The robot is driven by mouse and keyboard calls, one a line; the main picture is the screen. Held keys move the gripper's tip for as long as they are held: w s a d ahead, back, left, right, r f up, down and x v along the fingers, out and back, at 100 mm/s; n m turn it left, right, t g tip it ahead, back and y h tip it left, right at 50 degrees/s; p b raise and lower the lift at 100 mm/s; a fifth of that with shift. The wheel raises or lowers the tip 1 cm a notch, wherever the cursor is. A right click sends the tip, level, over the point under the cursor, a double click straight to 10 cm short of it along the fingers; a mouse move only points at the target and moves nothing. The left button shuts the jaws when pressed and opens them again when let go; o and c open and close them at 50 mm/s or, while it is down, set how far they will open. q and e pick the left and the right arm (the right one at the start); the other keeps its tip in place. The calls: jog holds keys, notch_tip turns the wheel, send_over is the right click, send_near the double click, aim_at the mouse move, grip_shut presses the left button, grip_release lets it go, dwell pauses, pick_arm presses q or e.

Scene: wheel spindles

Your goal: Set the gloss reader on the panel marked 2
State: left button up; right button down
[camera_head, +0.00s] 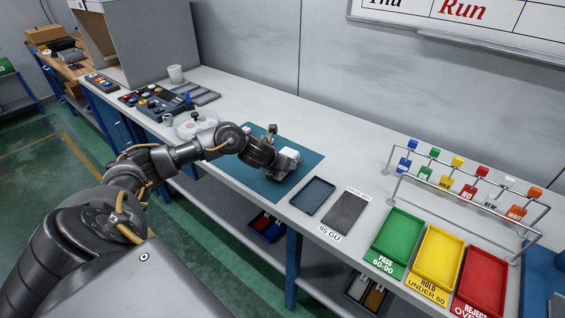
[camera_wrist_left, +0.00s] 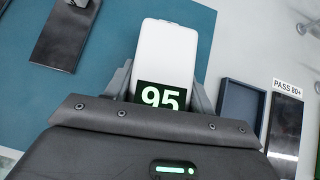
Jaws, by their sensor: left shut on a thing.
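In the head view the reader (camera_head: 289,154) is over the teal mat (camera_head: 313,161), partly hidden by my arm. I cannot tell if it touches anything below. A dark panel (camera_wrist_left: 68,38) lies on the mat in the left wrist view, apart from the reader, with a dark object at its top end. No panel marked 2 is legible. My right gripper is out of view.
Right of the mat are an empty navy tray (camera_head: 312,195) and a dark slab (camera_head: 345,211) with a 95 GU label. Green (camera_head: 399,237), yellow (camera_head: 436,263) and red (camera_head: 483,281) trays stand farther right, before a tag rack (camera_head: 470,185). A control box (camera_head: 160,103) stands left.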

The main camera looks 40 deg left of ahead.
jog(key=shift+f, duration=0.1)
pick_arm(q)
jog(key=o, duration=1)
jog(key=shift+f, duration=0.1)
jog(key=o, duration=0.5)
jog(key=shift+c, duration=0.2)
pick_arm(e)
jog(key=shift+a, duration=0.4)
pick_arm(q)
jog(key=shift+r, duration=0.3)
jog(key=shift+s+r, duration=0.25)
jog(key=shift+s, duration=0.05)
jog(key=p+v, duration=0.1)
jog(key=v, duration=1)
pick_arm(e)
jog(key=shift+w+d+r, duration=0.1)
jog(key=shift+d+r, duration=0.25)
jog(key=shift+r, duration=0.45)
